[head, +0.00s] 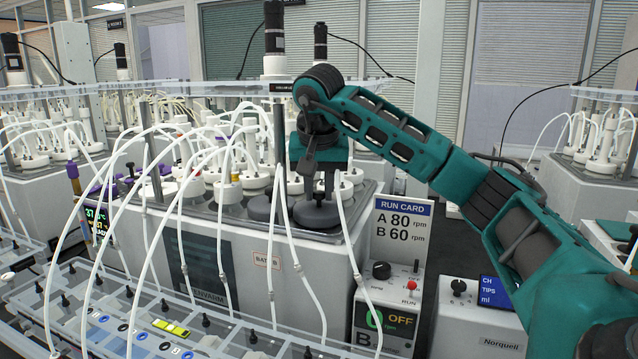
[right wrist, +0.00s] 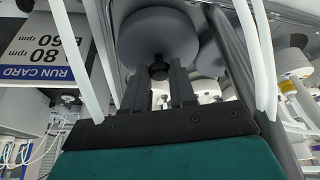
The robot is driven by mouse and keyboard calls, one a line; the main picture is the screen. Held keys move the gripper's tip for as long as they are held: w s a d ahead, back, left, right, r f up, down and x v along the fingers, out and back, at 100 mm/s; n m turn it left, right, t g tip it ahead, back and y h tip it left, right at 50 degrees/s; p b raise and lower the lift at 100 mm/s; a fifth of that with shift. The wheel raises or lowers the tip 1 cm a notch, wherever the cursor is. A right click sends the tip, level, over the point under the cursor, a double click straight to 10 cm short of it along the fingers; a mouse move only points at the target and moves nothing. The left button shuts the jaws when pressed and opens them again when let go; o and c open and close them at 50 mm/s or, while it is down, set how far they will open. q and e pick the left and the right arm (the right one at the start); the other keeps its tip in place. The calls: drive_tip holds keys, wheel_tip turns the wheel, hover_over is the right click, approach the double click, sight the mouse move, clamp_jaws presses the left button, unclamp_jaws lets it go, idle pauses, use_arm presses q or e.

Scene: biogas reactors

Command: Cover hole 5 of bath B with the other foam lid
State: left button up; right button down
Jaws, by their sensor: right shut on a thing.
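A dark grey round foam lid (head: 316,214) is at the right front corner of bath B (head: 300,283). My right gripper (head: 322,192) reaches down from above and is shut on this lid's small knob. In the right wrist view, the fingers (right wrist: 160,84) close around the knob below the lid's round face (right wrist: 155,35). I cannot tell whether the lid touches the bath top. A second grey foam lid (head: 262,209) lies just left of it on the bath top and shows partly in the wrist view (right wrist: 208,55). Hole 5 cannot be made out. My left gripper is not in view.
White reactor bottles (head: 228,190) with tubes crowd the bath behind the lids. White tubes (head: 283,215) arch down in front, close to the gripper, to a clear-topped gas unit (head: 190,335). A run card (head: 402,235) and a control box (head: 385,312) stand at right.

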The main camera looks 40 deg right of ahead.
drive_tip(key=c, duration=0.8)
unclamp_jaws()
drive_tip(key=shift+c, duration=0.2)
drive_tip(key=shift+r, duration=0.1)
drive_tip(key=v, duration=1.2)
drive_tip(key=shift+s+r, duration=0.2)
drive_tip(key=shift+r, duration=0.15)
drive_tip(key=shift+a+f, duration=0.1)
drive_tip(key=shift+a, duration=0.05)
